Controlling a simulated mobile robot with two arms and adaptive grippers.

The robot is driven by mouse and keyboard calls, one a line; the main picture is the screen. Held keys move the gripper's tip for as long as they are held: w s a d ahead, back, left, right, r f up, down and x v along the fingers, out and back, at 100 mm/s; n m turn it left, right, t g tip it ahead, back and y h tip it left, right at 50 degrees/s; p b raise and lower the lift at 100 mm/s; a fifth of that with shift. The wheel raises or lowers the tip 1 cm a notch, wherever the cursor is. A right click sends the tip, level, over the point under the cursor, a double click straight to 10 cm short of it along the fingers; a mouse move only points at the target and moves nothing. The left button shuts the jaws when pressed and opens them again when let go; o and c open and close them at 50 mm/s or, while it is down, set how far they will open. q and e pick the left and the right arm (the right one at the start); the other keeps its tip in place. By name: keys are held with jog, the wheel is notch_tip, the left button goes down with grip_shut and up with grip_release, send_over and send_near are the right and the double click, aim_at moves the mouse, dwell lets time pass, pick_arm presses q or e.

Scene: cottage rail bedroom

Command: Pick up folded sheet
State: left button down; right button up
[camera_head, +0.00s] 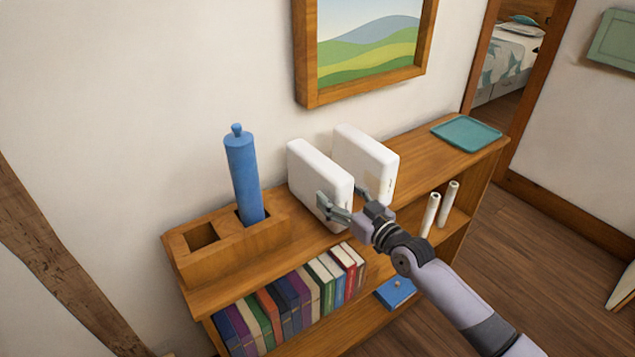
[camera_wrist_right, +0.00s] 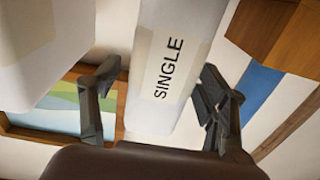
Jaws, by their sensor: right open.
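Two white folded sheets stand upright side by side on the wooden shelf top, the left one (camera_head: 315,175) and the right one (camera_head: 368,160). My right gripper (camera_head: 344,195) is at the front edge of the left sheet, its fingers open on either side of that edge. In the right wrist view, the left sheet (camera_wrist_right: 165,75) shows a label reading "SINGLE" between the open fingers (camera_wrist_right: 155,98). The right sheet (camera_wrist_right: 45,50) is partly seen at the left there. I cannot tell whether a finger touches the sheet. My left gripper is not in view.
A blue cylinder (camera_head: 243,175) stands in a wooden holder (camera_head: 215,255) to the left. A teal tray (camera_head: 466,134) lies on the right end of the shelf top (camera_head: 420,155). A framed picture (camera_head: 365,45) hangs above.

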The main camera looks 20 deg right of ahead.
aim_at(318, 185)
jog(key=x, duration=0.1)
jog(key=p+x, duration=0.1)
jog(key=x, duration=0.2)
jog(key=shift+w+r, duration=0.1)
jog(key=shift+r, duration=0.2)
jog(key=shift+w+a+f, duration=0.1)
jog(key=shift+w+a, duration=0.15)
jog(key=shift+w, duration=0.3)
jog(key=shift+s, duration=0.1)
jog(key=shift+c, duration=0.4)
jog(key=shift+c, duration=0.6)
grip_shut()
